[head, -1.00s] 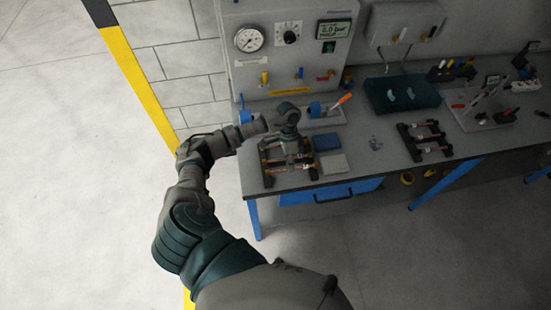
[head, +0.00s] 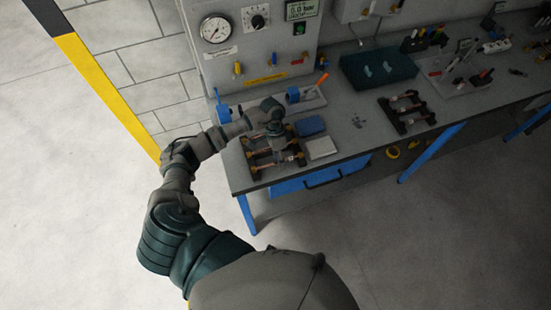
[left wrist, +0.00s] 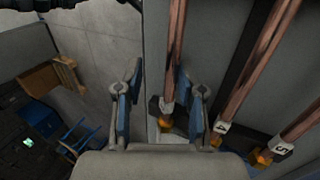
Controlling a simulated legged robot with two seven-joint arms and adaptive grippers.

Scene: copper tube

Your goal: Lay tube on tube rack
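My left gripper (head: 278,143) is over the near-left rack (head: 258,172) on the bench, which holds copper tubes. In the left wrist view the left gripper (left wrist: 160,108) is open, with its fingers wide apart. A copper tube (left wrist: 176,50) with a white tag and orange end shows between the fingertips, close to the right finger; I cannot tell whether they touch. Two more tagged copper tubes (left wrist: 256,62) (left wrist: 300,126) lie to the right of the fingers. A second dark rack (head: 404,112) with tubes stands farther right. My right gripper is not in view.
A blue block (head: 311,126) and a pale block (head: 321,148) lie right of the near-left rack. A gauge panel (head: 250,50) stands behind. A dark green case (head: 378,70) sits at the back.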

